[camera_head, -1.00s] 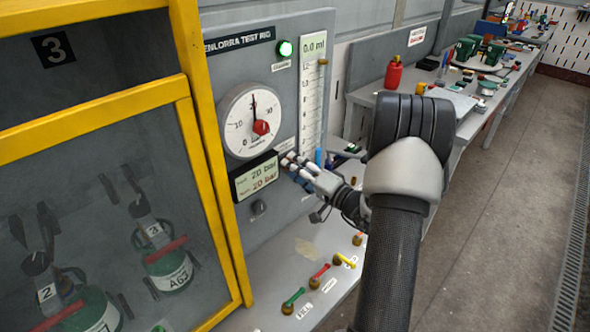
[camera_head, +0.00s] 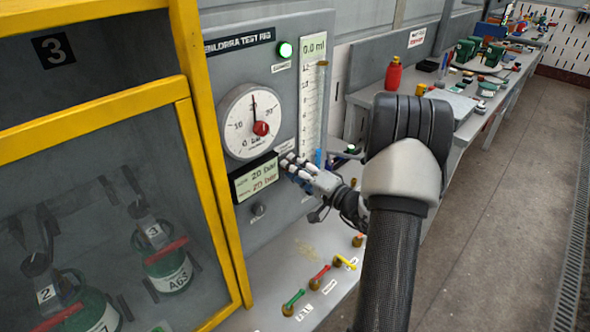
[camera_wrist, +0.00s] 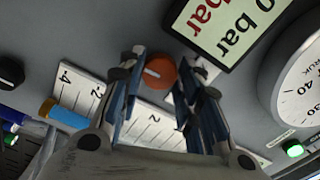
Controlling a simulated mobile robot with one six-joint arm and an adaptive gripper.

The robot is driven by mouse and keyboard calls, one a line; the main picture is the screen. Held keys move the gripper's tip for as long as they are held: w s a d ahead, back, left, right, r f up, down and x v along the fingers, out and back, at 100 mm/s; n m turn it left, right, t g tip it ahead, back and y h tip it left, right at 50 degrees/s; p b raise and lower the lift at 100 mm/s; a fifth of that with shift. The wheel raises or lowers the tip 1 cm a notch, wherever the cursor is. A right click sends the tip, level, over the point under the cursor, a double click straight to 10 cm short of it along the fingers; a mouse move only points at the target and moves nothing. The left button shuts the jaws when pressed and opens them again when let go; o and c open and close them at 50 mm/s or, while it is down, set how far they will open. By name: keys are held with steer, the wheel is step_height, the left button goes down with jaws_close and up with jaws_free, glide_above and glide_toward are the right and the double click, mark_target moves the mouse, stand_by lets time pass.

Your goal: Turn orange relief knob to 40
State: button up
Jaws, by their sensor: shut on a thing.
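The orange relief knob (camera_wrist: 159,72) sits on the grey rig panel, between my fingertips in the wrist view. My gripper (camera_wrist: 163,70) is shut on it, one finger on each side. In the head view my gripper (camera_head: 291,163) is at the panel, right of the display, and hides the knob. The display (camera_head: 255,178) shows two lines that read about 20 bar. The round gauge (camera_head: 238,112) above it has a black needle pointing nearly straight up and a red part at its right.
A sight tube with a scale (camera_head: 314,100) stands just above my gripper. Small coloured valve levers (camera_head: 319,276) lie on the ledge below. A yellow-framed cabinet (camera_head: 215,200) is at the left. A cluttered bench (camera_head: 375,97) runs behind my arm.

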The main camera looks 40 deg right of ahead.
steer(key=shift+m, duration=0.6)
steer(key=o, duration=0.8)
steer(key=s, duration=0.8)
steer(key=s+d, duration=0.1)
steer(key=s, duration=0.3)
